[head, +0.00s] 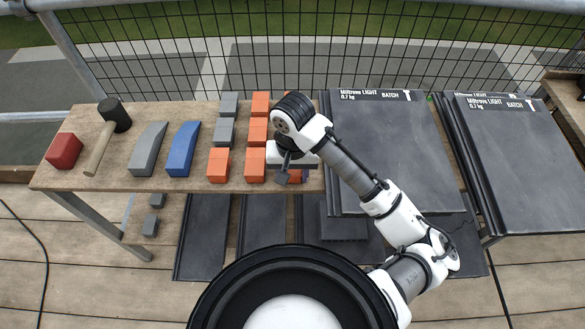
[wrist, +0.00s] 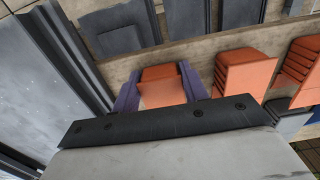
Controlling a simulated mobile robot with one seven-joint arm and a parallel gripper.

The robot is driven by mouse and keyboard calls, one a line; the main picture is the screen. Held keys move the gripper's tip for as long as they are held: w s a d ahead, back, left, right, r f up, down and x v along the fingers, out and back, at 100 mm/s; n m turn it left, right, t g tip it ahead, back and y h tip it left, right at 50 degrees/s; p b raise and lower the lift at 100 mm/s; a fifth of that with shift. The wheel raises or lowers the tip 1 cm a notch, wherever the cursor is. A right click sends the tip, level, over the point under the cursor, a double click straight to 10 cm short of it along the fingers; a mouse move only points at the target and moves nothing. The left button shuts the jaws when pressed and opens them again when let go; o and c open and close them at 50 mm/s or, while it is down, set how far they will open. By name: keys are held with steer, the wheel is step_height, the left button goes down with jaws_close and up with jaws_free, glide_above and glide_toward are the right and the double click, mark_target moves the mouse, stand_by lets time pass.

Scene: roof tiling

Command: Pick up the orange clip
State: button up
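An orange clip (wrist: 163,88), block-shaped, is between the two purple-grey fingers of my gripper (wrist: 158,82) in the wrist view. One finger stands close along each side of it. I cannot tell whether the fingers touch it or have a small gap. In the head view my gripper (head: 292,178) points down at the table's front edge, right of the orange column, and a little of the orange clip (head: 295,177) shows beneath it. The rest is hidden by my wrist. I cannot tell whether the clip rests on the table.
More orange clips (head: 255,166) and grey clips (head: 224,131) stand close on the left. Dark panels (head: 390,140) are stacked on the right. A blue block (head: 182,149), a grey block (head: 148,149), a mallet (head: 103,140) and a red block (head: 64,151) lie further left.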

mark_target(292, 172)
steer(key=c, duration=0.6)
steer(key=shift+o, duration=0.2)
steer(key=shift+r, duration=0.1)
steer(key=shift+r, duration=0.25)
step_height(292, 172, up, 19)
steer(key=p, duration=0.1)
steer(key=shift+r+p, duration=0.15)
steer(key=shift+p, duration=0.25)
steer(key=o, duration=0.6)
steer(key=shift+c, duration=0.2)
steer(key=c, duration=0.7)
steer(key=shift+w, duration=0.1)
steer(key=shift+c, duration=0.3)
